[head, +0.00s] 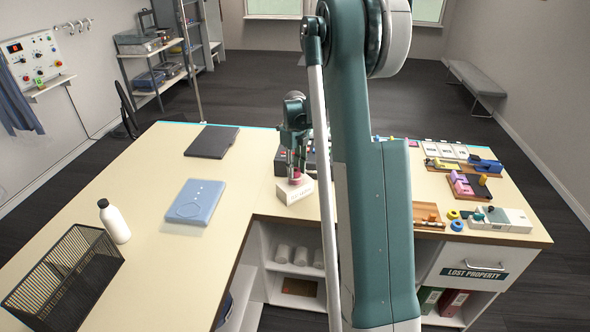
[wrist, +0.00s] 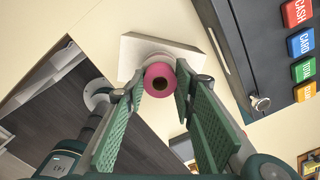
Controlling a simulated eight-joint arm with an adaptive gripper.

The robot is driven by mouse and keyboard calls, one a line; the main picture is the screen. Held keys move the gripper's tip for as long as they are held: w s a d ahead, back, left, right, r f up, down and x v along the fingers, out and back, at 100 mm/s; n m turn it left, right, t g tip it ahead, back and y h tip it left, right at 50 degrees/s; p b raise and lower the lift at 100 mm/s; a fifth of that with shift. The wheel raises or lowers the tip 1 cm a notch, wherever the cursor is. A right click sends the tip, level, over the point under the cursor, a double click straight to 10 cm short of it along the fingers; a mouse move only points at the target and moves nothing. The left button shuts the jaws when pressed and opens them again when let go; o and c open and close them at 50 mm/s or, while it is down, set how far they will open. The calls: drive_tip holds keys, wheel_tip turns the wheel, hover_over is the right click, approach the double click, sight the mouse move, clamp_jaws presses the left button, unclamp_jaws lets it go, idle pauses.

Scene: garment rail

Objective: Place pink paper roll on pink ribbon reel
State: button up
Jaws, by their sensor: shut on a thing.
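The pink paper roll (wrist: 153,73), with a brown core, is between the fingertips of my gripper (wrist: 160,88) in the wrist view, and the fingers are shut on it. In the head view my gripper (head: 296,175) points down with the pink roll low over a small white box (head: 296,192). A paler pink round part (wrist: 168,50) shows behind the roll, against the white box (wrist: 133,48). I cannot tell whether this is the ribbon reel or part of the roll, or whether they touch. No pink ribbon reel stands out clearly elsewhere.
A dark till (wrist: 270,60) with coloured keys stands close beside the box. A blue folder (head: 196,201), a white bottle (head: 114,222) and a black wire basket (head: 64,281) are to the left. Small reels and wooden holders crowd the right counter. The counter's inner edge is near.

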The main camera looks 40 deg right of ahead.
sight(295, 170)
drive_tip(key=shift+f, duration=0.15)
drive_tip(key=o, duration=0.8)
wheel_tip(295, 170, up, 12)
drive_tip(key=shift+r, duration=0.2)
idle(0.5)
idle(0.5)
